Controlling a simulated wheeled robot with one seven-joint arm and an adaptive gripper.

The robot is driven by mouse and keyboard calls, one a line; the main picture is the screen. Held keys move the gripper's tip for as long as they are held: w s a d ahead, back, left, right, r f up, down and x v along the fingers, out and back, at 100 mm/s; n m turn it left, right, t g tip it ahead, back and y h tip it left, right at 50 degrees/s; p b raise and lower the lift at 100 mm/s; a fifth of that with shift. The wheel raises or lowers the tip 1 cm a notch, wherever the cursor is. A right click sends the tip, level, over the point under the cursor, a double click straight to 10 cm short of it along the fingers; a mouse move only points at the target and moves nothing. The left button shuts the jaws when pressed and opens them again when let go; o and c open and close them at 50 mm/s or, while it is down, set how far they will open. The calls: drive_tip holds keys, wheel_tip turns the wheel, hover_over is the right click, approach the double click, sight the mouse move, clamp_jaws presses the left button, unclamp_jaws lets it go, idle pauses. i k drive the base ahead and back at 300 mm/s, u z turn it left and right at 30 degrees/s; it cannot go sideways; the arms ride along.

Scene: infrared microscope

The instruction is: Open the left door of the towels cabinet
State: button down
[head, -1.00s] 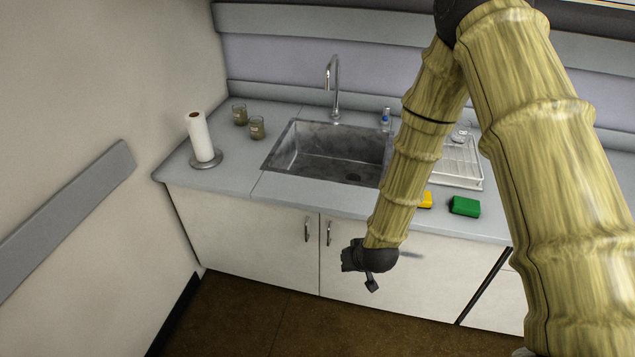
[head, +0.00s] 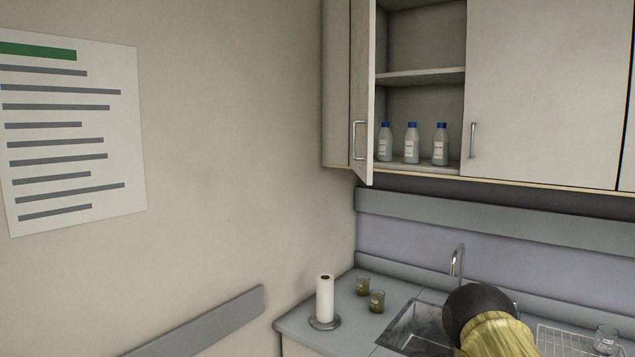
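A wall cabinet (head: 545,85) hangs above the sink counter at upper right in the head view. Its left door (head: 362,90) stands open, swung out, with a metal bar handle (head: 354,140). Its other door is shut, with a handle (head: 473,141) near its left edge. Several blue-capped bottles (head: 411,143) stand on the lower shelf; no towels show inside. I cannot tell which cabinet is the towels cabinet. Only a sliver of the lower cabinet (head: 296,348) shows at the bottom edge. My gripper is out of view; part of my arm shows at bottom right.
A paper towel roll (head: 325,297) stands at the counter's left end, with two brownish glasses (head: 370,294) beside it. The sink (head: 408,335), faucet (head: 457,262) and dish rack (head: 562,341) are partly behind my arm. A wall rail (head: 205,325) and poster (head: 72,130) are at left.

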sight(362, 12)
drive_tip(key=u, duration=0.85)
drive_tip(key=i, duration=0.7)
drive_tip(key=z, duration=1.05)
drive_tip(key=i, duration=0.4)
drive_tip(key=z, duration=0.35)
